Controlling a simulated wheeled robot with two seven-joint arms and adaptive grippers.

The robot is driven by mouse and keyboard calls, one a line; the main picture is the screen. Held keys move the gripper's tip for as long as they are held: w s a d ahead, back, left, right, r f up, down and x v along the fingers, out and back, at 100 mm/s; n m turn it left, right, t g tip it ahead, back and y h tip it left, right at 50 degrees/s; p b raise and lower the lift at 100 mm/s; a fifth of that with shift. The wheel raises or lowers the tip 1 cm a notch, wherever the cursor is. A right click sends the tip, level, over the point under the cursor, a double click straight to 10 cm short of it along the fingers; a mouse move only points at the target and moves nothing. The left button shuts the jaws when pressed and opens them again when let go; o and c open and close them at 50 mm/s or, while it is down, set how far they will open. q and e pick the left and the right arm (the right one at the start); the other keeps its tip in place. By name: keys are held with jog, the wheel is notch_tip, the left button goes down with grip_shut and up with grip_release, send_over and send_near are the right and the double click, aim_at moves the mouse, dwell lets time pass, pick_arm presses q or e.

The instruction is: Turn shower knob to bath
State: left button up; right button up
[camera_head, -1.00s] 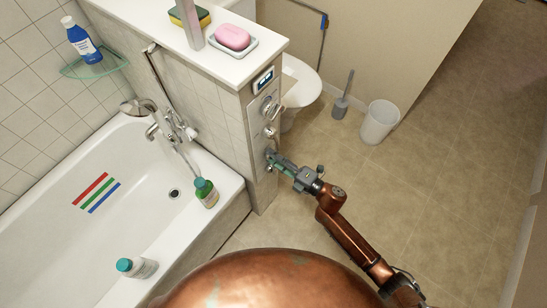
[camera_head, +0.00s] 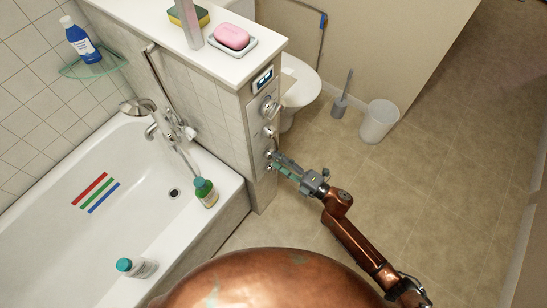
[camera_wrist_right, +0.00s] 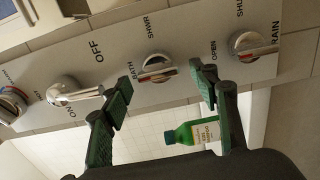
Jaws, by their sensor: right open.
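The shower knob (camera_wrist_right: 157,67), a round chrome dial with a handle bar and red line, sits on a grey panel (camera_wrist_right: 195,30) between the labels BATH and SHWR. Its bar lies roughly level in the right wrist view; I cannot tell for certain which label it marks. In the head view the panel is on the end of the tiled half wall, with the knob (camera_head: 268,154) low on it. My right gripper (camera_head: 279,163) is open just in front of it. In the wrist view its green-padded fingers (camera_wrist_right: 161,88) stand apart on either side of the knob, holding nothing. My left gripper is not in view.
The drain knob (camera_wrist_right: 250,45) is close beside the right finger, and an ON/OFF lever (camera_wrist_right: 75,92) is on the left. A toilet (camera_head: 299,88) and white bin (camera_head: 379,121) are behind; the floor at right is clear.

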jog(key=v, duration=0.9)
jog(key=shift+s, duration=0.15)
jog(key=shift+d, duration=0.1)
